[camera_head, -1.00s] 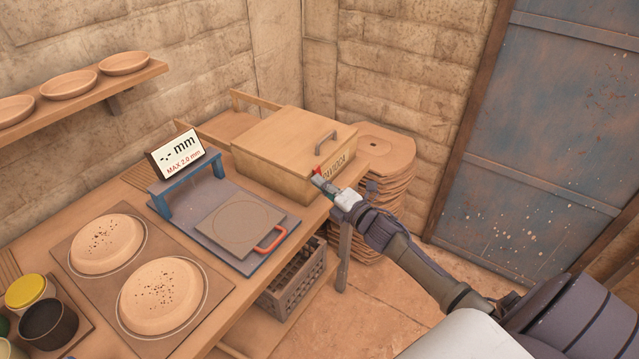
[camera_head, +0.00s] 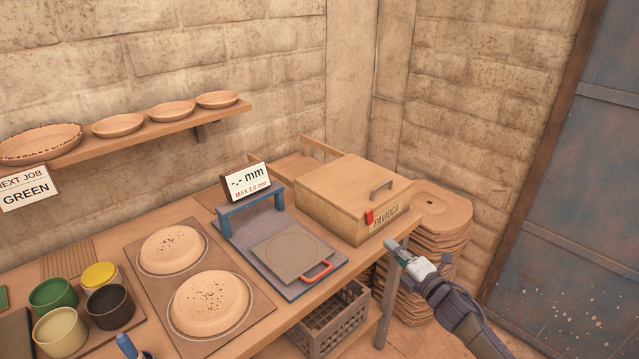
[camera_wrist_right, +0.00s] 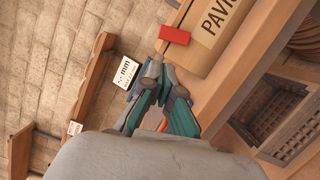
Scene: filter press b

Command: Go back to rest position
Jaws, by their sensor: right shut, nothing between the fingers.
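My right gripper (camera_head: 391,245) is shut and empty. In the head view it is just off the right front edge of the workbench (camera_head: 290,345), below and right of the wooden box (camera_head: 340,215) labelled "PAVIOCA". The right wrist view shows its fingers (camera_wrist_right: 158,70) closed together, with the box front (camera_wrist_right: 205,60) and its red tag (camera_wrist_right: 174,35) beyond them. My left gripper is not in view.
A blue press frame (camera_head: 252,208) with a gauge sign (camera_head: 245,182) and a red-handled plate (camera_head: 288,253) stands on the bench. Two clay discs (camera_head: 208,302) and several pots (camera_head: 60,333) are at left. Stacked filter plates (camera_head: 440,215) stand right of the bench, a crate (camera_head: 335,320) beneath.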

